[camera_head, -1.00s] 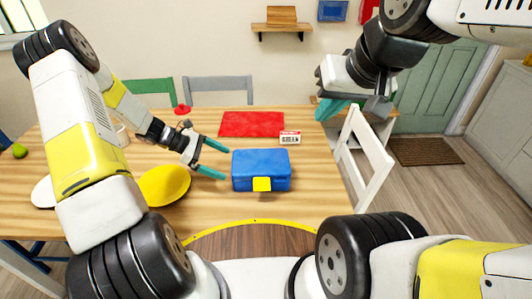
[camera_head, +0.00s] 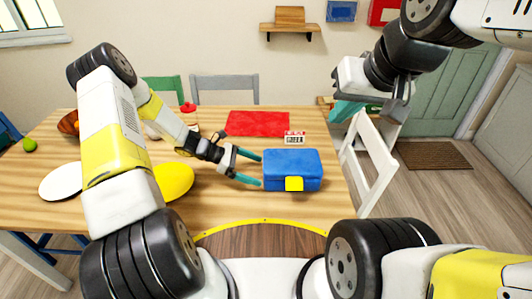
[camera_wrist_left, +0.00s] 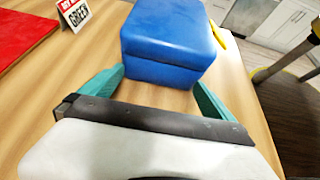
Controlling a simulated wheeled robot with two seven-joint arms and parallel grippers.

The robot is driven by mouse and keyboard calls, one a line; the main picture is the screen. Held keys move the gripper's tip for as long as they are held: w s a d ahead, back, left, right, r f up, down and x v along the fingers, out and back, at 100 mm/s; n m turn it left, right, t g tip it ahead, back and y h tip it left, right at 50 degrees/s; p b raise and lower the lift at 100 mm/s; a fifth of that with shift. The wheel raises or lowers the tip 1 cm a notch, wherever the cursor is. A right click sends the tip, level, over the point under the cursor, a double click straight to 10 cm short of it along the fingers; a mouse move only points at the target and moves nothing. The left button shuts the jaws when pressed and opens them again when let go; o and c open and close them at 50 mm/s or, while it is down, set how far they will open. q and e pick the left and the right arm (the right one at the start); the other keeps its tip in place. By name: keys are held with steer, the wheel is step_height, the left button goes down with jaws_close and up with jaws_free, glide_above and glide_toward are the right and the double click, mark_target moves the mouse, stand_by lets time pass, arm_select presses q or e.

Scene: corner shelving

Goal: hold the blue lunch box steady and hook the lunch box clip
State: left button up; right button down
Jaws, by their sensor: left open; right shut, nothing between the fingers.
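The blue lunch box (camera_head: 292,164) stands on the wooden table near its right front part. Its yellow clip (camera_head: 294,184) is on the front face; whether it is hooked is too small to tell. My left gripper (camera_head: 258,168) is open at the box's left side, its teal fingers pointing at the box. In the left wrist view, the box (camera_wrist_left: 170,40) lies just ahead of the spread fingertips (camera_wrist_left: 155,78). The fingers do not appear closed around it. My right gripper (camera_head: 345,110) is raised to the right of the table, far from the box, shut and empty.
A small sign (camera_head: 294,138) stands behind the box, beside a red mat (camera_head: 258,123). A yellow plate (camera_head: 175,181) and a white plate (camera_head: 61,181) lie to the left. A white chair (camera_head: 372,160) stands at the table's right edge. The table in front of the box is clear.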

arm_select(q)
steer(key=shift+x, duration=1.5)
steer(key=shift+c, duration=0.4)
jaws_close()
steer(key=c, duration=0.5)
jaws_free()
steer(key=shift+r, duration=0.1)
